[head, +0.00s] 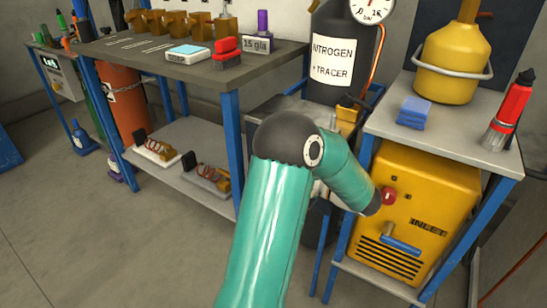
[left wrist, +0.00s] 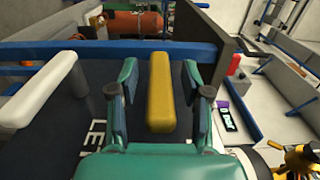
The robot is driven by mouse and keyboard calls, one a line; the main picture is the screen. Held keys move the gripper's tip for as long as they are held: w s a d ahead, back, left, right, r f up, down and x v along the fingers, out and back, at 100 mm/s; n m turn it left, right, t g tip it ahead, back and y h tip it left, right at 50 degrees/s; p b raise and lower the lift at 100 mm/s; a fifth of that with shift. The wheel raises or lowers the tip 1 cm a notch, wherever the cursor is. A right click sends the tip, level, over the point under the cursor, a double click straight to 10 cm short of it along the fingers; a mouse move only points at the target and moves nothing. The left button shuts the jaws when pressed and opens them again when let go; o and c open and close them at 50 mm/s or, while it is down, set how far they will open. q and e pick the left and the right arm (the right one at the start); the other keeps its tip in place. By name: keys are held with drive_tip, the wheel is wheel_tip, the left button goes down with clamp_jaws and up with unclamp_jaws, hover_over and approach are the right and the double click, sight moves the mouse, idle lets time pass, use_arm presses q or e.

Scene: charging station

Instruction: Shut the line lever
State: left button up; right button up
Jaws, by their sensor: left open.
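In the left wrist view my left gripper (left wrist: 160,80) is open. Its two teal and dark fingers stand on either side of a yellow lever bar (left wrist: 161,105), with a small gap showing on both sides. The yellow bar lies over a dark panel (left wrist: 85,120) with white letters, only partly readable. A white lever (left wrist: 40,92) sits left of the fingers. In the head view my teal arm bends toward the right side bench, and its gripper and the levers cannot be made out there. My right gripper is not in view.
In the head view a yellow machine (head: 425,205) with a blue handle stands under the right bench. A nitrogen cylinder (head: 333,85) with a gauge stands behind my arm. A blue bar (left wrist: 100,50) crosses behind the levers in the left wrist view. Open floor lies at the left.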

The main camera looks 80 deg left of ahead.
use_arm(q)
wheel_tip(320, 180, up, 10)
drive_tip(key=shift+f, duration=0.1)
idle(0.4)
